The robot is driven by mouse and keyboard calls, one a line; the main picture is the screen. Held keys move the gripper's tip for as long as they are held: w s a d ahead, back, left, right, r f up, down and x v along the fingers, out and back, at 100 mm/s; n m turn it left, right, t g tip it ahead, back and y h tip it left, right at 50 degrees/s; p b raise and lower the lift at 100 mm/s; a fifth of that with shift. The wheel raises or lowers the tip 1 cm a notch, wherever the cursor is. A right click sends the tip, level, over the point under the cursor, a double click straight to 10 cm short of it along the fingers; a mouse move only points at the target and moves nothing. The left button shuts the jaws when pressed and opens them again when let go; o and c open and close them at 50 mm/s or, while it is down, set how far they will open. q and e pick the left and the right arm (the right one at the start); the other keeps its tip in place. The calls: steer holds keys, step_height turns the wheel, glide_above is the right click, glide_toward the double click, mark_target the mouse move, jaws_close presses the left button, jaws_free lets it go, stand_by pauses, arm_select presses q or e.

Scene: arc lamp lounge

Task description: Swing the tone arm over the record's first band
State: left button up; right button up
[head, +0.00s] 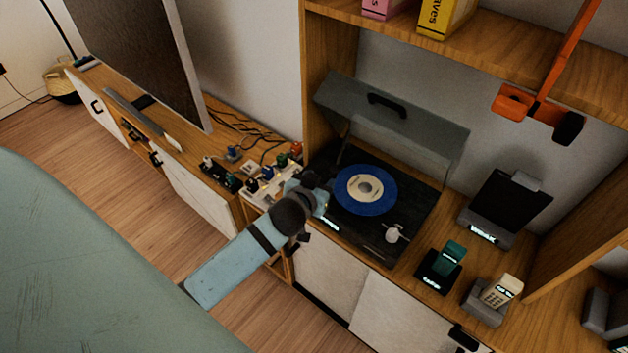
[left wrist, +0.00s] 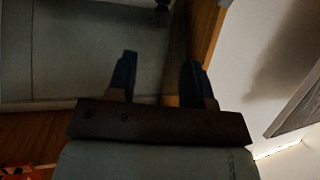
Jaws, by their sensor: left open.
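The turntable (head: 330,168) is black and stands on the wooden cabinet under its raised grey lid (head: 400,117). A blue record (head: 368,188) with a pale label lies on it. A pale round part (head: 393,233) at the deck's front right looks like the tone arm's base; the arm itself is too small to make out. My left gripper (head: 316,192) is at the deck's left front edge in the head view, left of the record. In the left wrist view its two dark fingers (left wrist: 160,75) are apart with nothing seen between them. My right gripper does not show.
Right of the turntable stand a green device on a dark dock (head: 440,267), a cordless phone (head: 497,293) and a black stand (head: 505,205). An orange jointed fixture (head: 535,107) hangs at upper right. Small coloured items (head: 265,175) and cables crowd the left.

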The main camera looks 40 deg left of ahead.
arm_select(q)
steer(key=shift+v, duration=1.6)
